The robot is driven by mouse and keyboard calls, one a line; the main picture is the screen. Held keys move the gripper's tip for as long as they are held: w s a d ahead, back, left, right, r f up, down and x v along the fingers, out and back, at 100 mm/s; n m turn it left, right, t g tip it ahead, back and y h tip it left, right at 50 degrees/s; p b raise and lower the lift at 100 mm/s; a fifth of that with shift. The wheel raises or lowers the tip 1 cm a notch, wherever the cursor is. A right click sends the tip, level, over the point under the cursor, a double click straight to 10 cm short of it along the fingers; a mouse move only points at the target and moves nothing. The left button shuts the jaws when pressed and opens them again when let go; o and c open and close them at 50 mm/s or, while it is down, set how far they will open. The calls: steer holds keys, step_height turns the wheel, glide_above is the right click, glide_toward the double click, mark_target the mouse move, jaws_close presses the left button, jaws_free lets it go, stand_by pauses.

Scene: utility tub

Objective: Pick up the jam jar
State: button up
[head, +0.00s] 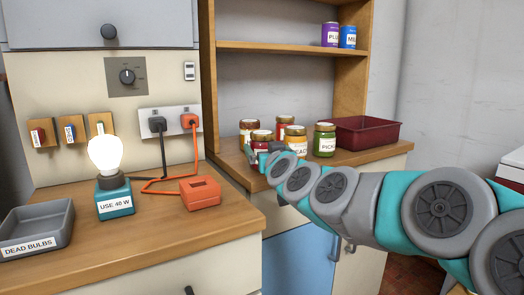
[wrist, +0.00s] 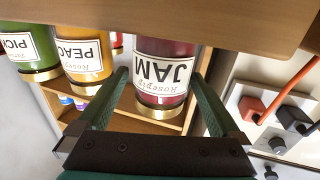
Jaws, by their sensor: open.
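The jam jar, with dark red contents and a white label reading JAM, fills the upper middle of the wrist view (wrist: 165,50), upside down there. In the head view a red jar with a brown lid (head: 262,135) stands at the front of the wooden counter, partly hidden by my arm. My gripper (wrist: 162,76) is open. Its two green fingers point at the jam jar, one on each side of it in the picture. I cannot tell whether the tips reach past its front. In the head view my gripper (head: 262,157) is at the jar, mostly blocked by my arm.
A peach jar (wrist: 80,55) and a pickle jar (wrist: 30,45) stand beside the jam jar. More red jars (head: 285,122) are behind. A dark red tray (head: 375,132) sits at right. A lit bulb (head: 105,153) and orange box (head: 200,192) occupy the nearer counter.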

steer(key=shift+p+x, duration=0.3)
steer(key=shift+x, duration=2)
steer(key=shift+s+a+f, duration=0.1)
steer(key=shift+c, duration=0.4)
jaws_close()
